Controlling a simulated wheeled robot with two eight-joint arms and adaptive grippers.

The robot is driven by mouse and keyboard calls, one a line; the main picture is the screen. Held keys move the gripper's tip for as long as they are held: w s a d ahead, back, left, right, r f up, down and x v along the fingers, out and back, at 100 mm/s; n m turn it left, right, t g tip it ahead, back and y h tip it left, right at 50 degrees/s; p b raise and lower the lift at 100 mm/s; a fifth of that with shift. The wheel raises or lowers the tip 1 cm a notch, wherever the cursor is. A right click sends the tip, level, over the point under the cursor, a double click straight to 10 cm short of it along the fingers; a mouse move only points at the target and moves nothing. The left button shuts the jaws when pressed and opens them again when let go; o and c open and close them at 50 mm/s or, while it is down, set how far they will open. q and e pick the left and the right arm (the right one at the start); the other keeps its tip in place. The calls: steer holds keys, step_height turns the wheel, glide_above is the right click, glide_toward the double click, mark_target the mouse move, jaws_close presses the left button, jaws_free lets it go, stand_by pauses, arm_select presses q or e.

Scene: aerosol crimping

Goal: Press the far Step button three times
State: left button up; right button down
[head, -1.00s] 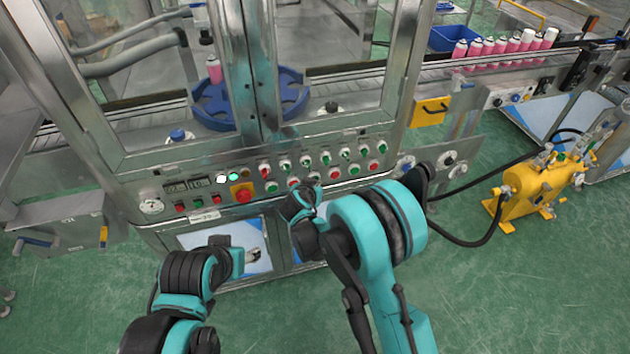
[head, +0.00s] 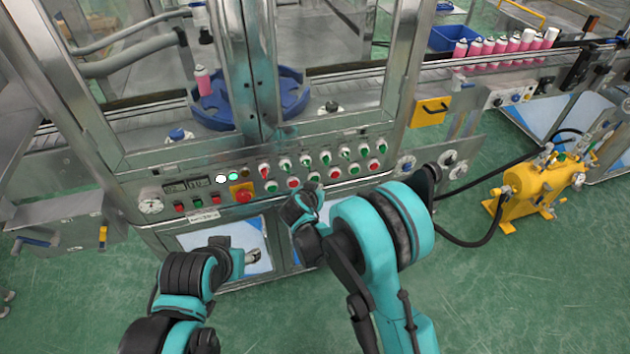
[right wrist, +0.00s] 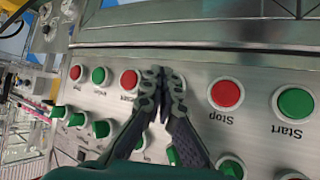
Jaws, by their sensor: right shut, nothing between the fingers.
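The metal control panel (head: 225,205) carries a lower row of red and green buttons under a row of switches. My right gripper (head: 306,194) is shut and empty, its tips at the lower button row. In the right wrist view its shut fingertips (right wrist: 162,73) lie between one red button (right wrist: 130,79) and the red Stop button (right wrist: 225,95). The fingers cover the panel there; I cannot tell whether they touch it. No Step label is readable. The green Start button (right wrist: 295,103) is farther right, its label upside down. My left gripper (head: 252,257) hangs below the panel; its jaws are unclear.
A red emergency button (head: 243,193) on a yellow plate sits left of the button rows. Above, a blue turntable (head: 286,96) holds a pink can (head: 203,82) behind the framed window. A yellow pump unit (head: 535,188) stands on the green floor at right.

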steer(key=s, duration=0.1)
steer(key=s+d, duration=0.1)
steer(key=s, duration=0.2)
steer(key=shift+s+d, duration=0.25)
steer(key=shift+s, duration=0.15)
steer(key=shift+d+r, duration=0.1)
stand_by(0.8)
steer(key=s+d+r+g, duration=0.2)
steer(key=s+d+r, duration=0.6)
steer(key=d+r, duration=0.25)
steer(key=s+d+r+n+y, duration=0.1)
steer(key=s+d, duration=0.2)
steer(key=s, duration=0.6)
steer(key=s+d+r+n+g+y, duration=0.1)
steer(key=s+d, duration=0.3)
steer(key=s, duration=0.5)
steer(key=shift+r, duration=0.55)
